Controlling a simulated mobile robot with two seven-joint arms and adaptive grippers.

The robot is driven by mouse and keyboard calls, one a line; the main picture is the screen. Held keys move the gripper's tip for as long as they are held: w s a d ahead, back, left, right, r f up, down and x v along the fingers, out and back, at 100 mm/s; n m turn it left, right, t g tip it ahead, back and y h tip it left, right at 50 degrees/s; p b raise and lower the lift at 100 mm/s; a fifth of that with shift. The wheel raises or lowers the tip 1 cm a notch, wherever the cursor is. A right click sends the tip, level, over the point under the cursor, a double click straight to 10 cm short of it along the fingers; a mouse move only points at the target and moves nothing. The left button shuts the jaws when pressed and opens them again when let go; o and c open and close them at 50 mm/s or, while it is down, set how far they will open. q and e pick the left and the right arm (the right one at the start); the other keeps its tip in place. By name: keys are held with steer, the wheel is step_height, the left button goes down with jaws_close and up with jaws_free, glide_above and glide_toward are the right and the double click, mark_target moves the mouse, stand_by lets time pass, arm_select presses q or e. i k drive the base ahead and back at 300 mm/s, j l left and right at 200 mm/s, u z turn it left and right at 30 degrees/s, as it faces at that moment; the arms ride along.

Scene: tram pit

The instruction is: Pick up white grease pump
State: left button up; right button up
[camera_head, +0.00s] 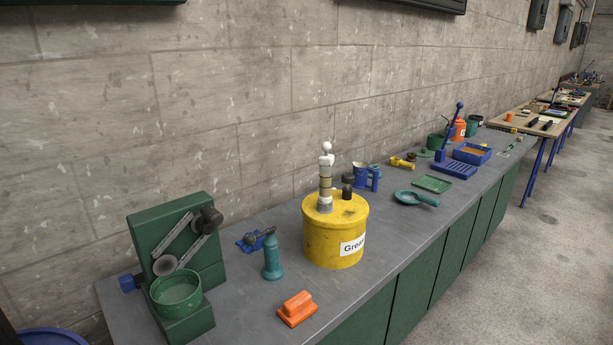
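The white grease pump (325,178) stands upright on top of a yellow drum (320,240) labelled "Grea…", the rest of the label being turned out of sight. The drum stands on the grey bench top. Neither of my grippers shows in the head view.
The long grey bench (375,264) runs along a block wall (250,90). Near the drum are a teal bottle-shaped item (272,258), an orange block-like tool (297,308), a green stand (172,227) and a blue mug (361,175). Open floor (520,270) lies to the right.

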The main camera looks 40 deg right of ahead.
mark_target(326, 160)
steer(key=z, duration=1.25)
